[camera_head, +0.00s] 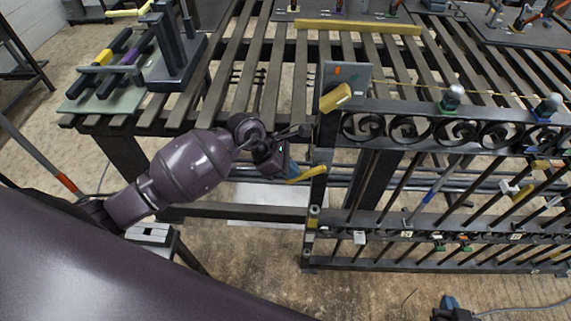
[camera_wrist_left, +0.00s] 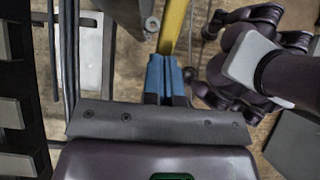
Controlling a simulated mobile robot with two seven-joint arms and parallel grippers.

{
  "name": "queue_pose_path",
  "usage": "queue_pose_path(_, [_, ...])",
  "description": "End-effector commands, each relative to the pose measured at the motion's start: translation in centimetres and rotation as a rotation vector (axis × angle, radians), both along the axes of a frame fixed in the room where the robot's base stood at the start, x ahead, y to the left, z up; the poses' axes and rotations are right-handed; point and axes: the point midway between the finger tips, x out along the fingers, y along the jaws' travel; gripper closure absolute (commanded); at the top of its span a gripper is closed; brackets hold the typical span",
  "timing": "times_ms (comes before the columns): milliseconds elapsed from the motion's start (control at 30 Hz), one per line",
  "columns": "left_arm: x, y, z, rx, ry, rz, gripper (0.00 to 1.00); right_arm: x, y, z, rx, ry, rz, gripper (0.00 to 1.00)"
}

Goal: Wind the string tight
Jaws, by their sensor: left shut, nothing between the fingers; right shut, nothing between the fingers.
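A thin yellow string (camera_head: 410,87) runs along the top of the dark scroll gate (camera_head: 400,108). At its left end, a yellow-tan block (camera_head: 336,97) sits at a grey plate (camera_head: 345,74) on the gate's end post. A yellow bar (camera_head: 307,174) sticks out left from the post lower down. My left gripper (camera_head: 290,170) is shut and empty, its blue fingertips at this bar. The left wrist view shows the shut blue fingers (camera_wrist_left: 166,78) with the yellow bar (camera_wrist_left: 173,28) just beyond; contact is unclear. My right gripper (camera_head: 450,302) shows only partly at the bottom edge, shut.
A slatted bench (camera_head: 230,85) lies behind the gate. Grey-topped knobs (camera_head: 453,95) stand along the gate's top rail, and several rods lean across its lower part. A fixture with yellow and purple bars (camera_head: 120,65) stands at the back left. Open floor (camera_head: 250,250) lies left of the gate.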

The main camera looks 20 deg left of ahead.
Motion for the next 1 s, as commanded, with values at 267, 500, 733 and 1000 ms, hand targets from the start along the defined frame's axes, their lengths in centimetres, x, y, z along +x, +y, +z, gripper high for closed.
queue_pose_path(267, [0.0, 0.0, 0.0, 0.0, 0.001, 0.001, 1.0, 0.0, 0.0, 0.0, 0.0, 0.0, 0.0, 1.0])
queue_pose_path(500, [0.0, 0.0, -0.5, -0.026, -0.007, 0.001, 1.0, -0.1, 0.0, -0.8, 0.0, 0.003, 0.0, 1.0])
queue_pose_path(733, [0.0, -0.2, -1.8, -0.12, -0.03, 0.001, 1.0, -0.4, 0.0, -3.7, 0.0, 0.016, -0.001, 1.0])
queue_pose_path(1000, [0.1, -0.8, -3.8, -0.307, -0.075, 0.003, 1.0, -1.7, 0.0, -9.5, 0.0, 0.07, 0.0, 1.0])
